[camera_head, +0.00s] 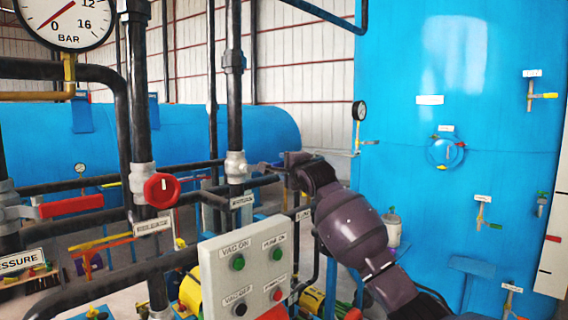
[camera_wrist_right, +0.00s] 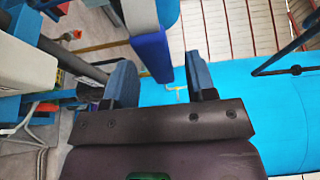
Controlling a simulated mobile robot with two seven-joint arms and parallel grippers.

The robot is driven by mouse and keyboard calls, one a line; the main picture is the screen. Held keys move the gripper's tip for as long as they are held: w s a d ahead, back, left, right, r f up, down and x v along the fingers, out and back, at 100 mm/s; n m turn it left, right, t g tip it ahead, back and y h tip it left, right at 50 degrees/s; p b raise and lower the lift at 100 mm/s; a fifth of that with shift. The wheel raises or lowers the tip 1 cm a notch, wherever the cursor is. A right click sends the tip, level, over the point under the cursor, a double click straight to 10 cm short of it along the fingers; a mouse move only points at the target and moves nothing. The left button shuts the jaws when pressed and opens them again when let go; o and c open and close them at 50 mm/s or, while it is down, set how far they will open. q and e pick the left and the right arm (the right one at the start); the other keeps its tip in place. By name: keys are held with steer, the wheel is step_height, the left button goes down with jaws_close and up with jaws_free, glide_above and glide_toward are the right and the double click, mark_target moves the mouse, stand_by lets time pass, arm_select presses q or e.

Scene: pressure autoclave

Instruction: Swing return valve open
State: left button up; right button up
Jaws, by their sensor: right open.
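A grey valve body (camera_head: 235,167) sits on a vertical black pipe left of my right gripper in the head view; the label plate (camera_head: 242,202) below it is too small to read, so I cannot confirm it is the return valve. My right gripper (camera_head: 266,167) is close to the valve's right side. In the right wrist view its blue fingers (camera_wrist_right: 160,76) are apart, with nothing seen clamped between them. A blue bar (camera_wrist_right: 151,56) with a grey upper part lies ahead, between the fingers in the picture; contact cannot be told. My left gripper is out of view.
A valve with a red round knob (camera_head: 162,190) is on the pipe to the left, and a red lever (camera_head: 71,206) lies further left. A tall blue tank (camera_head: 440,120) fills the right side.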

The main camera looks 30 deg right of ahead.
steer(key=shift+w, duration=1)
jaws_close()
